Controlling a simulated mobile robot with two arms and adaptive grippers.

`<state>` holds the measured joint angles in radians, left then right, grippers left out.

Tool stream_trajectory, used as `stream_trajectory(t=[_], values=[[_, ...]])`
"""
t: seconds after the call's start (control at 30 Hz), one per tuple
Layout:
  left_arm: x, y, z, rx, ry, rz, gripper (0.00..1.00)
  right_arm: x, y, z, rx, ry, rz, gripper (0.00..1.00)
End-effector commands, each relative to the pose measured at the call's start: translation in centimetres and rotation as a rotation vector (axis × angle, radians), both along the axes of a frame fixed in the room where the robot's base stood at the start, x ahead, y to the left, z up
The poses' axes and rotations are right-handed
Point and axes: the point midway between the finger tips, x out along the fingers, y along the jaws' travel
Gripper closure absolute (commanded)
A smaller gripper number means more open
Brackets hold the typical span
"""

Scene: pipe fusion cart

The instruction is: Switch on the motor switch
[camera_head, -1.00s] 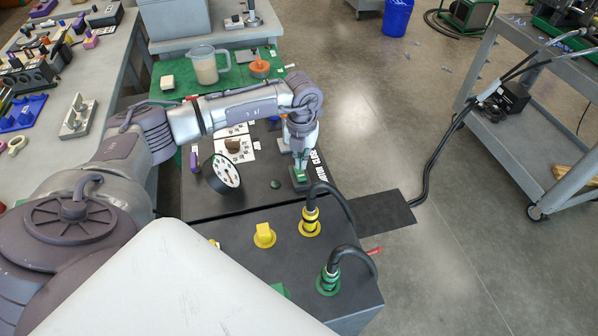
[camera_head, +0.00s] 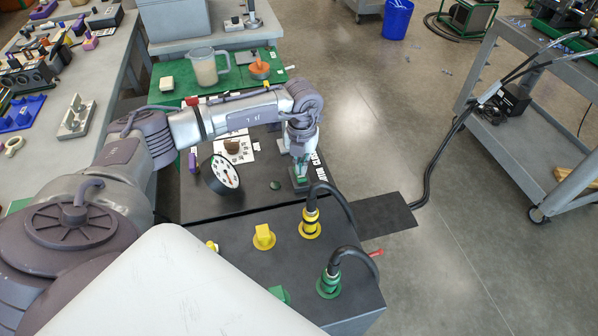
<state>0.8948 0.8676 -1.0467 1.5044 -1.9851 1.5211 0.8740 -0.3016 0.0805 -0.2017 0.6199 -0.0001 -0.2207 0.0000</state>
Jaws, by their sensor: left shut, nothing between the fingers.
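My left gripper (camera_head: 300,170) points down, shut, over the far right part of the black cart top. Its fingertips are at a small dark block with green on it (camera_head: 299,182), near the white lettering. I cannot tell if they touch it or are just above it. That block may be the motor switch, but no switch position can be read, as the gripper covers part of it. A yellow knob (camera_head: 264,237) stands on the nearer black box. My right gripper is not in view.
A round dial gauge (camera_head: 221,174) stands tilted left of the gripper. Black hoses rise from a yellow fitting (camera_head: 310,228) and a green fitting (camera_head: 328,284). A jug (camera_head: 207,68) stands on the green mat (camera_head: 233,86) behind. Open floor lies to the right.

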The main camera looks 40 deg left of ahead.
Motion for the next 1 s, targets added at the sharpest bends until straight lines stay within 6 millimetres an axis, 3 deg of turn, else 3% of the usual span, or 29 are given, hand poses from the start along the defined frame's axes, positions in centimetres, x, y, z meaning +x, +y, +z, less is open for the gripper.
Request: stream_trajectory(t=[1.0], values=[[0.00, 0.01, -0.63, 0.000, 0.000, 0.000, 1.00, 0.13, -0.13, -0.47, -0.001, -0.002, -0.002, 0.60]])
